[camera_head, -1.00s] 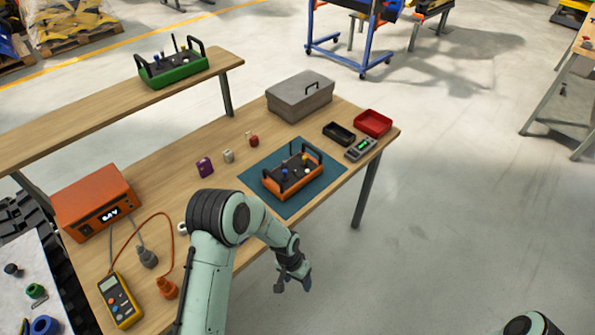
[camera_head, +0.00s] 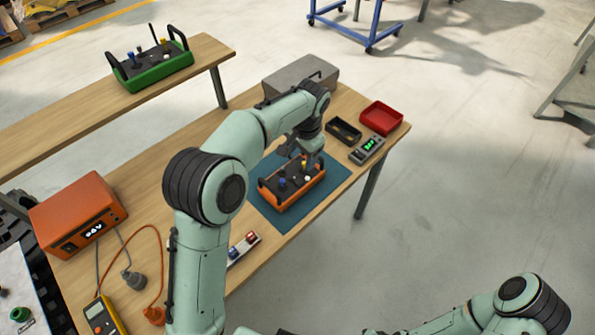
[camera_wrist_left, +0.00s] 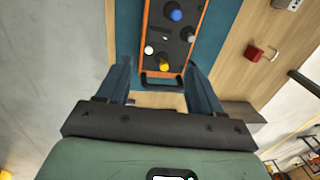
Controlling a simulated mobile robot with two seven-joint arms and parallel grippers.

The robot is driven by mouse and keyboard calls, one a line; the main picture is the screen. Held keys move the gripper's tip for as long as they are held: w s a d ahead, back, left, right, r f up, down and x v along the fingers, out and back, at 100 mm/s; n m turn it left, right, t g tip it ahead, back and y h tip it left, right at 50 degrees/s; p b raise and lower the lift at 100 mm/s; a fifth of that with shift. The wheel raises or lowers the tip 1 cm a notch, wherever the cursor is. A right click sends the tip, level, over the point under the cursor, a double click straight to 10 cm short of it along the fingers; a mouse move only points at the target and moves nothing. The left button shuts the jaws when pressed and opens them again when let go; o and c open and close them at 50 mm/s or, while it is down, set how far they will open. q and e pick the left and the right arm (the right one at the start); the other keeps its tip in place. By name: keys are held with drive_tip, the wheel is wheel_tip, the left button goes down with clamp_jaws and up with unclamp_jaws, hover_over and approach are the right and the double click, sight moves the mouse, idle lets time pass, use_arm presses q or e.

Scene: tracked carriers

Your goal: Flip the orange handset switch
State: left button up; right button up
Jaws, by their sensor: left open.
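The orange handset (camera_head: 291,187) lies on a blue mat (camera_head: 256,207) on the workbench. It has a dark top with blue, yellow and white knobs and black end handles. In the left wrist view the handset (camera_wrist_left: 144,38) is ahead of the fingers, with a small silver lever (camera_wrist_left: 165,38) among the knobs. My left gripper (camera_head: 308,158) is above the handset's far end. Its fingers (camera_wrist_left: 158,75) are open and empty, with a black handle between their tips in the picture; I cannot tell whether they touch. My right gripper is out of view.
A grey toolbox (camera_head: 290,75), black tray (camera_head: 343,131), red tray (camera_head: 381,118) and small meter (camera_head: 367,150) stand beyond the mat. A green handset (camera_head: 155,68) is on the back bench. An orange box (camera_head: 79,214) and cables are at left.

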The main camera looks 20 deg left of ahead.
sight(297, 180)
use_arm(q)
drive_tip(key=f, duration=0.7)
drive_tip(key=a+f, duration=0.1)
drive_tip(key=f, duration=0.3)
drive_tip(key=shift+w+a+f+b, duration=0.1)
drive_tip(key=shift+w+f+b, duration=0.15)
drive_tip(key=shift+b, duration=0.15)
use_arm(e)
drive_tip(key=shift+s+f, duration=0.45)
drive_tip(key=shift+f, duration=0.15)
use_arm(q)
drive_tip(key=shift+r, duration=0.1)
